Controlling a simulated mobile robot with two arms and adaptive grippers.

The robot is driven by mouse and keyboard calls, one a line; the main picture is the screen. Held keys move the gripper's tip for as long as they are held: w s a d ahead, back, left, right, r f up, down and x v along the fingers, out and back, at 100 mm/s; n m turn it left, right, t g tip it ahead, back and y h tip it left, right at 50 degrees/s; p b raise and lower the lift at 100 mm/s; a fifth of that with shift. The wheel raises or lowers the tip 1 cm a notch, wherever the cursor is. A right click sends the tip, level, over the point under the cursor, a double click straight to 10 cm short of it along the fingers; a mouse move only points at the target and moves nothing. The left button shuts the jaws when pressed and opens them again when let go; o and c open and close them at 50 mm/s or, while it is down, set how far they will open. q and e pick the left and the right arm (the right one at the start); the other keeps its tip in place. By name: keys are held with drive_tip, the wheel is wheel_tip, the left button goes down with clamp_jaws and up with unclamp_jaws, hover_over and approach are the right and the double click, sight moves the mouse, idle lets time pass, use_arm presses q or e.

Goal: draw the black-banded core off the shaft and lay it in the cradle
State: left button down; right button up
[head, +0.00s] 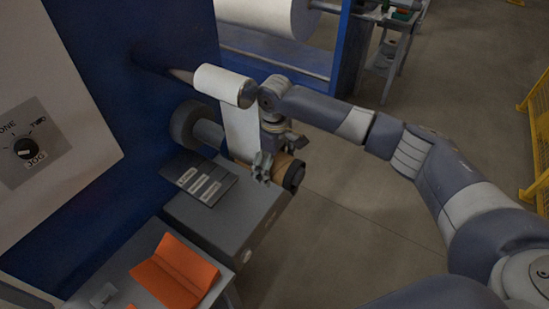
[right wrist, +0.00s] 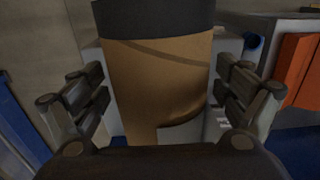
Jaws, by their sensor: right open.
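The brown core (head: 279,168) with a black band at its outer end sits at the free end of the lower shaft (head: 208,133), on the blue machine. My right gripper (head: 279,156) is over the core, pointing down. In the right wrist view the core (right wrist: 158,75) stands between the two open fingers (right wrist: 160,100), with its black band at the top. A gap shows on each side of it. The orange cradle (head: 174,271), a V-shaped trough, lies empty on a grey surface at the lower left. My left gripper is out of view.
A white roll (head: 223,85) is on an upper spindle, with a white web (head: 241,132) hanging below it. A grey box (head: 222,212) with a dark labelled panel stands under the shaft. Open floor lies to the right, with a yellow barrier (head: 535,150) beyond.

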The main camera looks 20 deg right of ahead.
sight(291, 165)
drive_tip(key=c, duration=1.3)
drive_tip(key=shift+r+p, duration=0.15)
drive_tip(key=shift+p, duration=0.5)
drive_tip(key=shift+s+d+r+p, duration=0.15)
drive_tip(key=shift+s+d+p, duration=0.1)
drive_tip(key=shift+p, duration=0.35)
drive_tip(key=s+d+p, duration=0.2)
drive_tip(key=s+p, duration=0.1)
drive_tip(key=shift+s+d+p, duration=0.2)
drive_tip(key=shift+d+p, duration=0.05)
drive_tip(key=shift+p, duration=0.15)
